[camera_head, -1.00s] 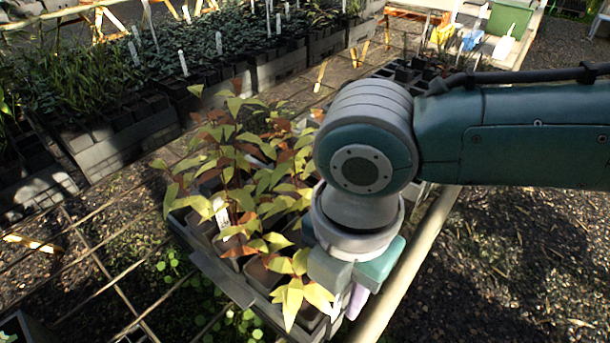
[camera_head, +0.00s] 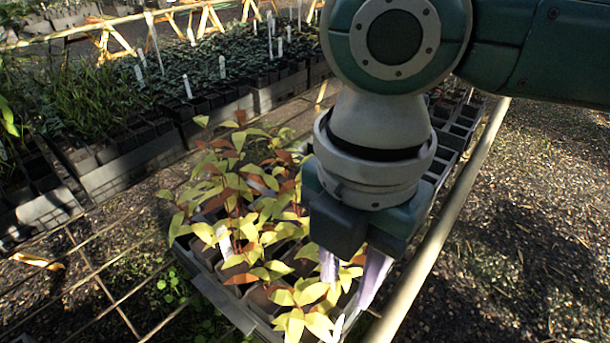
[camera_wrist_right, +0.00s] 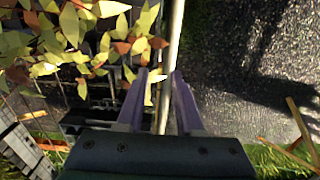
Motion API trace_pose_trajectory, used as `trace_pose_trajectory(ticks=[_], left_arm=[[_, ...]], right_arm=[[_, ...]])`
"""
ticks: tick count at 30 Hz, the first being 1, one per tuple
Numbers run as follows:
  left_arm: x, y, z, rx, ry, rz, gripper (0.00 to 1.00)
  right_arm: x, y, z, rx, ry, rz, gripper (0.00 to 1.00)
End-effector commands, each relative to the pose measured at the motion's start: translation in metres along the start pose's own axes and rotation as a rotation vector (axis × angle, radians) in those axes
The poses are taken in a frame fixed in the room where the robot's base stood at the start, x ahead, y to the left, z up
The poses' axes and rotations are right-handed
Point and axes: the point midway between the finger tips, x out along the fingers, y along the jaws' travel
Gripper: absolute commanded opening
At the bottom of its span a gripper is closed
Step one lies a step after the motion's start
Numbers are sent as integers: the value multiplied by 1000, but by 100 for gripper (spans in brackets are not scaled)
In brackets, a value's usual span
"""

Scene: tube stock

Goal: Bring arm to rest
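My right arm comes in from the right, and its right gripper (camera_head: 350,279) points down over the near right part of a tray of potted seedlings. Its two pale purple fingers are apart. In the right wrist view the gripper (camera_wrist_right: 160,88) is open, with no object held between the fingers; a pale rail shows behind the gap. Yellow-green and reddish leaves (camera_head: 240,200) are left of and partly behind the gripper. I cannot tell whether the fingers touch any leaves. My left gripper is not in view.
The seedling tray (camera_head: 213,290) lies on a bench of thin bars beside a long pale rail (camera_head: 445,225). Longer planted trays (camera_head: 125,155) with white labels stand at the upper left. Gravel ground (camera_head: 530,230) on the right is open.

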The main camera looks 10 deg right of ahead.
Motion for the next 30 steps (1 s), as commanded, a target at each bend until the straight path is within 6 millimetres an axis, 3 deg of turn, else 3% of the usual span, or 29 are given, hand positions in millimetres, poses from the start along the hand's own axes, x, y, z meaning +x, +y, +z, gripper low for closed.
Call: trace_pose_trajectory(ticks=[11, 14, 17, 21, 23, 26, 30], left_arm=[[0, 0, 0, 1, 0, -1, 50], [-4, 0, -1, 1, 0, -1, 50], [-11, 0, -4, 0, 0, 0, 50], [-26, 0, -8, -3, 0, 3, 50], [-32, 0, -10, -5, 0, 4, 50], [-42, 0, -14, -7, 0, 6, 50], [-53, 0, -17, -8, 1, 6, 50]], right_arm=[[0, 0, -1, 1, 2, 1, 36], [-1, 0, -13, 24, 27, 20, 36], [-6, 2, -42, 106, 95, 71, 36], [-26, 5, -85, 374, 237, 177, 36], [-37, 4, -93, 532, 293, 216, 36], [-51, -4, -93, 829, 363, 261, 36], [-61, -31, -70, 1244, 385, 293, 36]])
